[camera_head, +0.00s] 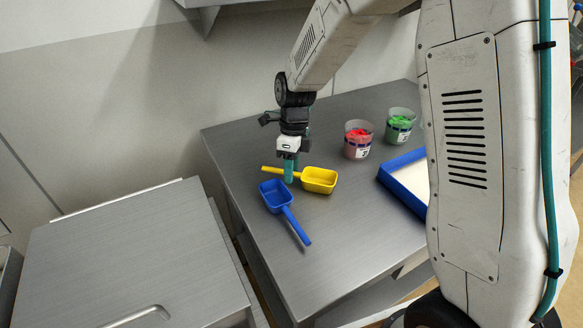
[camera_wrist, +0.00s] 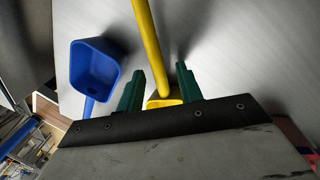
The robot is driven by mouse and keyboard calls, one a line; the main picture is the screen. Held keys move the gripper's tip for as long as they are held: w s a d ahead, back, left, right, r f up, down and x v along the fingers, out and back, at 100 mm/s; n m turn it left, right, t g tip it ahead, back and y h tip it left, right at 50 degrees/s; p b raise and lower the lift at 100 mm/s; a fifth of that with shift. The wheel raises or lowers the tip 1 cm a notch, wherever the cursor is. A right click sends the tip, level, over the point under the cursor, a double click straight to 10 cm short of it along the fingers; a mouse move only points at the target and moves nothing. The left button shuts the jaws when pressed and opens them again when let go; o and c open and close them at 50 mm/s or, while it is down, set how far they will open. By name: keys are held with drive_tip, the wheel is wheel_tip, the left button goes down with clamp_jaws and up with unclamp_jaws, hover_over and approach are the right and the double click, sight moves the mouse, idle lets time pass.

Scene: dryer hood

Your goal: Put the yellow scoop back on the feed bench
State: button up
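The yellow scoop (camera_head: 320,180) lies on a grey metal bench top (camera_head: 350,240), with its handle pointing left. My gripper (camera_head: 290,177) is pointed down over the handle. In the wrist view its green fingers (camera_wrist: 160,88) are apart, with the yellow handle (camera_wrist: 149,45) running between them and a gap on each side. Part of the scoop's bowl (camera_wrist: 163,103) shows there; the rest is hidden by the gripper body. Whether the fingertips reach down to handle height I cannot tell.
A blue scoop (camera_head: 277,198) lies just in front of the yellow one, close to my gripper. Cups with red (camera_head: 358,139) and green (camera_head: 400,125) contents and a blue-rimmed tray (camera_head: 388,182) stand to the right. A separate metal surface (camera_head: 130,255) is at the left, across a gap.

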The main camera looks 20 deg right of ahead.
wheel_tip(320, 180, up, 12)
drive_tip(key=w+d, duration=0.1)
drive_tip(key=w, duration=0.1)
drive_tip(key=s+d+r+n+t, duration=0.1)
drive_tip(key=s+d+r+n, duration=0.2)
drive_tip(key=s+r+n, duration=0.6)
drive_tip(key=s+d+n+t, duration=0.1)
drive_tip(key=s+d+n, duration=0.1)
drive_tip(key=s+n, duration=0.6)
drive_tip(key=s+d+f+n+t+h, duration=0.1)
drive_tip(key=s+n, duration=0.6)
drive_tip(key=s, duration=0.7)
drive_tip(key=shift+d+f+n, duration=0.3)
drive_tip(key=shift+d+n, duration=0.1)
drive_tip(key=shift+d, duration=0.5)
drive_tip(key=shift+s, duration=0.1)
